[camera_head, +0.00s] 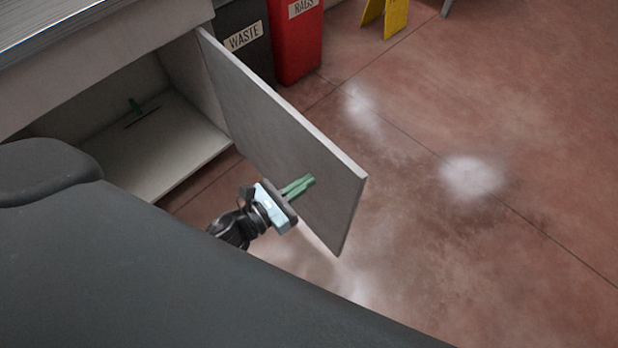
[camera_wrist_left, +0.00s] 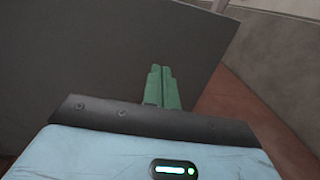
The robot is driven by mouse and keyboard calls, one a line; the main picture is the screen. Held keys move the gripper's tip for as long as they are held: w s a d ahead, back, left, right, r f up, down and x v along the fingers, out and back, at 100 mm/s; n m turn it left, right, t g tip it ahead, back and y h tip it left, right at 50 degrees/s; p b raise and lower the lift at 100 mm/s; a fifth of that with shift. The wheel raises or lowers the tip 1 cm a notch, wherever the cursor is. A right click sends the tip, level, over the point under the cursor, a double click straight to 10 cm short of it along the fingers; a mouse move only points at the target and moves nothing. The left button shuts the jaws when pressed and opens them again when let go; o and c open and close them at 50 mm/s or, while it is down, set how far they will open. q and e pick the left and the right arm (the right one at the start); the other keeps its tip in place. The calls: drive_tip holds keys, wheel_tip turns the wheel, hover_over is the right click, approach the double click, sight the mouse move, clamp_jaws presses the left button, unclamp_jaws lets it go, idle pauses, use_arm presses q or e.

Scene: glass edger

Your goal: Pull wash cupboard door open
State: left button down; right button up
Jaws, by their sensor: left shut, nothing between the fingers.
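The wash cupboard door (camera_head: 275,130) is a grey panel hinged at the cupboard's right side, and it stands wide open, swung out over the floor. In the left wrist view the shut fingers (camera_wrist_left: 162,88) point at the grey door panel (camera_wrist_left: 90,55). My right gripper is not in view.
A dark waste bin (camera_head: 243,40) and a red rags bin (camera_head: 295,40) stand behind the door. A yellow floor sign (camera_head: 386,15) stands at the back. The reddish floor (camera_head: 470,240) to the right is clear.

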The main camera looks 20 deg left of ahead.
use_arm(q)
drive_tip(key=v, duration=0.6)
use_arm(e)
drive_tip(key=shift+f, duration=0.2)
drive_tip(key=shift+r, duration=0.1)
use_arm(q)
drive_tip(key=s+r+m+g+y+p, duration=0.3)
drive_tip(key=s+m+p, duration=0.6)
drive_tip(key=m, duration=0.7)
drive_tip(key=s+a+r+m+g+y+p, duration=0.1)
drive_tip(key=s+r+m+g+p, duration=0.3)
drive_tip(key=s+m+p, duration=0.6)
drive_tip(key=s+m+y, duration=0.1)
drive_tip(key=s+m, duration=0.3)
drive_tip(key=m, duration=0.2)
drive_tip(key=shift+s+r+m+y, duration=0.2)
drive_tip(key=shift+m+y, duration=0.2)
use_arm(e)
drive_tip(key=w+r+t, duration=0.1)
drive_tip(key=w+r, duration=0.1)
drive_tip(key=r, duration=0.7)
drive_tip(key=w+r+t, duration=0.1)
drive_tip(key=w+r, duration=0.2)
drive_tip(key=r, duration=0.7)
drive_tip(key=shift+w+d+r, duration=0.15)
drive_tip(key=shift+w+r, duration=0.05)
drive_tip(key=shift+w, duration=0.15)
